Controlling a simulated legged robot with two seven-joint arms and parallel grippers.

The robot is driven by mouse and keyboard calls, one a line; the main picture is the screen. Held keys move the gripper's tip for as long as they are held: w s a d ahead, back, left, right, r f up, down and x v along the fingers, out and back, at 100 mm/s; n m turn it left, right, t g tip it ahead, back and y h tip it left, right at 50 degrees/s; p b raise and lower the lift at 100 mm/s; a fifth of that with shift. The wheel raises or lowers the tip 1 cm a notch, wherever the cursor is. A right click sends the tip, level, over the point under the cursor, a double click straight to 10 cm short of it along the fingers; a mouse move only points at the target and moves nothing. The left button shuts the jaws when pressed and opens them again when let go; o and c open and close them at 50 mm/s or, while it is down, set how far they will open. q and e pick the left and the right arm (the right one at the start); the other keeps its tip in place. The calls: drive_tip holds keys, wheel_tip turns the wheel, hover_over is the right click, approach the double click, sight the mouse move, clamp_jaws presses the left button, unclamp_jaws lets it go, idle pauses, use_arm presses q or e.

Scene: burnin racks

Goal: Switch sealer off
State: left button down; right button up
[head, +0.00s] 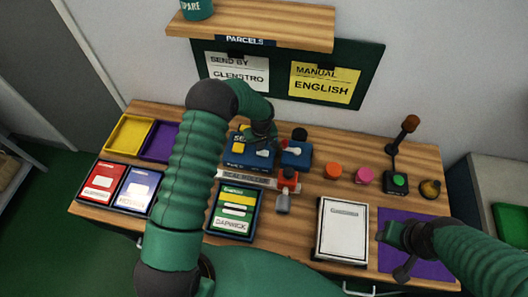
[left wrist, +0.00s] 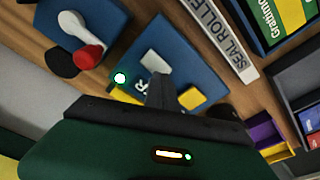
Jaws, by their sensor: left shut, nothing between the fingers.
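The sealer, taken to be the blue box (head: 237,157) lettered "SE…", stands mid-table, partly hidden by my left arm. In the left wrist view the blue box (left wrist: 190,62) shows a pale switch piece (left wrist: 155,62), a yellow block (left wrist: 191,97) and a bright whitish-green light (left wrist: 120,78). My left gripper (head: 264,138) is shut and empty, over this box. Its fingers (left wrist: 160,92) lie close beside the pale piece; contact cannot be told. My right gripper (head: 388,233) is over the purple mat (head: 440,268); its fingers are unclear.
A second blue box (head: 296,153) with a white lever stands right beside it; the lever's red knob (left wrist: 88,57) shows in the wrist view. The seal roller bar (head: 247,181) lies in front. Orange (head: 333,171) and pink (head: 364,176) buttons sit right. A shelf (head: 270,25) overhangs behind.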

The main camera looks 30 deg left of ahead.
use_arm(q)
drive_tip(key=shift+a+f, duration=0.4)
drive_tip(key=shift+a, duration=0.1)
drive_tip(key=shift+d+b, duration=0.35)
drive_tip(key=shift+d, duration=0.2)
drive_tip(key=shift+f, duration=0.2)
drive_tip(key=shift+a+f, duration=0.15)
drive_tip(key=shift+a, duration=0.05)
drive_tip(key=shift+a+r, duration=0.15)
drive_tip(key=shift+r, duration=0.05)
drive_tip(key=r+p, duration=0.2)
drive_tip(key=r, duration=0.1)
drive_tip(key=r+p, duration=0.1)
drive_tip(key=r, duration=0.1)
drive_tip(key=shift+d, duration=0.25)
drive_tip(key=shift+a+r+p, duration=0.1)
drive_tip(key=shift+r+p, duration=0.45)
drive_tip(key=shift+r, duration=0.3)
use_arm(e)
drive_tip(key=r, duration=0.3)
drive_tip(key=shift+a+r, duration=0.15)
drive_tip(key=shift+a, duration=0.25)
